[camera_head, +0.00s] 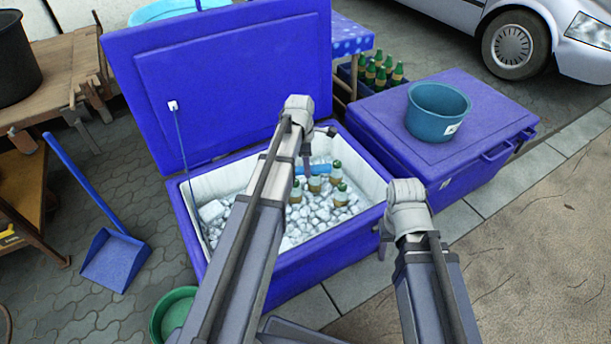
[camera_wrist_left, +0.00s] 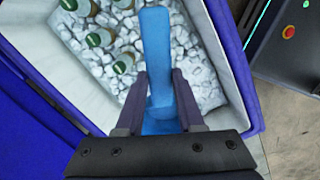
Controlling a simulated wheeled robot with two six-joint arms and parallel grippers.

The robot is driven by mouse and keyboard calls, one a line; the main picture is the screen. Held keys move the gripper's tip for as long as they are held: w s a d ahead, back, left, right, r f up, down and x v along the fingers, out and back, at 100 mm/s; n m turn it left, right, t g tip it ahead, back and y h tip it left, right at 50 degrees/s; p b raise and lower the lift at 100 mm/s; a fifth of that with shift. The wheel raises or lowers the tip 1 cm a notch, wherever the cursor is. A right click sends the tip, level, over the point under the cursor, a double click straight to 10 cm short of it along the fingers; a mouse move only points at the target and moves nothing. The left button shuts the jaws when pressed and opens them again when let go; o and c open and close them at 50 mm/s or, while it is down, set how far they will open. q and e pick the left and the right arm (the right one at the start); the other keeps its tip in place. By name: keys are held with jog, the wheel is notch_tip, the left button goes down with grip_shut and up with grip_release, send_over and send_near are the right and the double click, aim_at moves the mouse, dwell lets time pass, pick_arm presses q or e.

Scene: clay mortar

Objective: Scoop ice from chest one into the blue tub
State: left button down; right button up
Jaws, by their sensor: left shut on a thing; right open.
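The open blue chest (camera_head: 285,282) has a white lining and holds loose ice (camera_head: 325,212) with several green-capped bottles (camera_head: 336,174). My left gripper (camera_head: 306,166) is over the ice, shut on a blue scoop (camera_wrist_left: 157,50). The scoop also shows beside the bottles in the head view (camera_head: 325,172). Its lower part is between the fingers (camera_wrist_left: 160,108) in the left wrist view. I cannot tell whether it touches the ice. The blue tub (camera_head: 437,122) stands upright on a closed blue chest (camera_head: 372,108) to the right. My right gripper (camera_head: 383,242) is open by the open chest's front right corner.
The raised lid (camera_head: 230,80) stands behind the open chest. A blue dustpan (camera_head: 116,258) lies on the paving at left, near a wooden table (camera_head: 70,85). A green bowl (camera_head: 172,312) sits at the front. A bottle crate (camera_head: 375,78) and a parked car (camera_head: 515,40) are behind.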

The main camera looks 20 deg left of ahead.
pick_arm(q)
jog(key=shift+w+a+f, duration=0.3)
jog(key=shift+a+f, duration=0.15)
notch_tip(320, 180, down, 28)
jog(key=r+h+b, duration=0.1)
jog(key=h+b, duration=0.1)
jog(key=b, duration=2.6)
pick_arm(e)
notch_tip(320, 180, down, 29)
pick_arm(q)
jog(key=s+a, duration=0.4)
jog(key=a, duration=0.5)
jog(key=d+r+p, duration=0.1)
jog(key=r+p, duration=0.8)
jog(key=w+d+r+y+p, duration=0.1)
jog(key=r+p, duration=0.8)
jog(key=d+r+y+p, duration=0.1)
jog(key=r+p, duration=0.8)
jog(key=shift+w+p, duration=0.15)
jog(key=shift+p, duration=0.2)
pick_arm(e)
notch_tip(320, 180, up, 28)
jog(key=shift+r, duration=0.1)
